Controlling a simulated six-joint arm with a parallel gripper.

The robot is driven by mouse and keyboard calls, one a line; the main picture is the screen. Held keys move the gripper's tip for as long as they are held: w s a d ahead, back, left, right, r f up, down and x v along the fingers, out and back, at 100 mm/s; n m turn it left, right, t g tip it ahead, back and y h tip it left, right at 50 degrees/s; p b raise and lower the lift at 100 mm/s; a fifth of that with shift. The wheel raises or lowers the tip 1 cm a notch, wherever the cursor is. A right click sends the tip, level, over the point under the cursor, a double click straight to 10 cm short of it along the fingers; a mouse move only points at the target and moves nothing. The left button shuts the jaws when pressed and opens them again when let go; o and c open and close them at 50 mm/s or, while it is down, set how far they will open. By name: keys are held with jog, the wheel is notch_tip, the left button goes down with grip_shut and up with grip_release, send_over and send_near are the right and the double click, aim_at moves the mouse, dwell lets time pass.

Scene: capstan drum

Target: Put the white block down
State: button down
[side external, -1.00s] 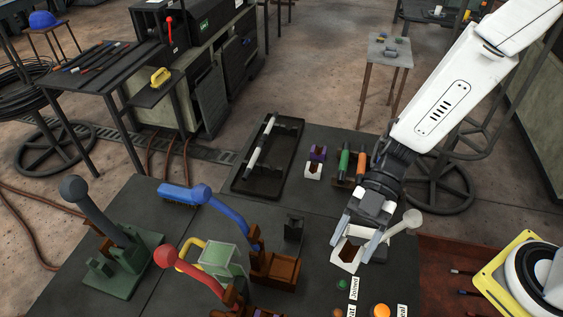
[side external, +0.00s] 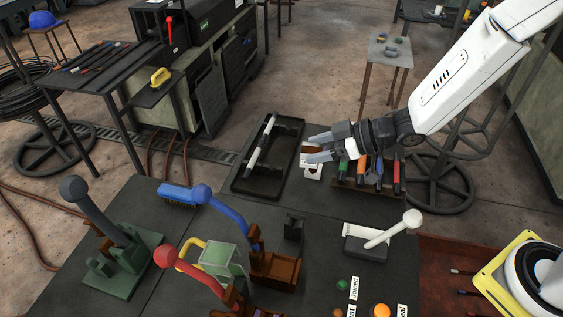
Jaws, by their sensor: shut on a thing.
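My gripper (side external: 321,149) is at the back of the dark table, pointing left with its two fingers roughly level. It is shut on a white block (side external: 309,156), of which a white edge and a brown inner face show between and beyond the fingers. A second white block (side external: 312,173) with a dark notch stands just below the fingers in the picture. I cannot tell whether the held block touches it or the table. The purple block seen earlier is hidden behind the gripper.
A rack of green, orange and red-handled tools (side external: 372,176) stands just right of the blocks, under my wrist. A black tray (side external: 268,157) with a rod lies to the left. A white lever (side external: 393,230) stands at the front right, with blue and red levers to its left.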

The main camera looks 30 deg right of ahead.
jog(key=w+d+m+t+h, duration=0.2)
jog(key=d+m+h, duration=0.3)
jog(key=d, duration=0.2)
jog(key=w+d+m+t+h, duration=0.2)
jog(key=d+m+h, duration=0.3)
jog(key=d, duration=0.3)
jog(key=shift+w+d+f+t, duration=0.3)
jog(key=shift+w+f+t, duration=0.1)
jog(key=shift+w, duration=0.4)
jog(key=shift+s+r, duration=0.1)
jog(key=shift+v, duration=2.25)
jog(key=shift+a, duration=0.1)
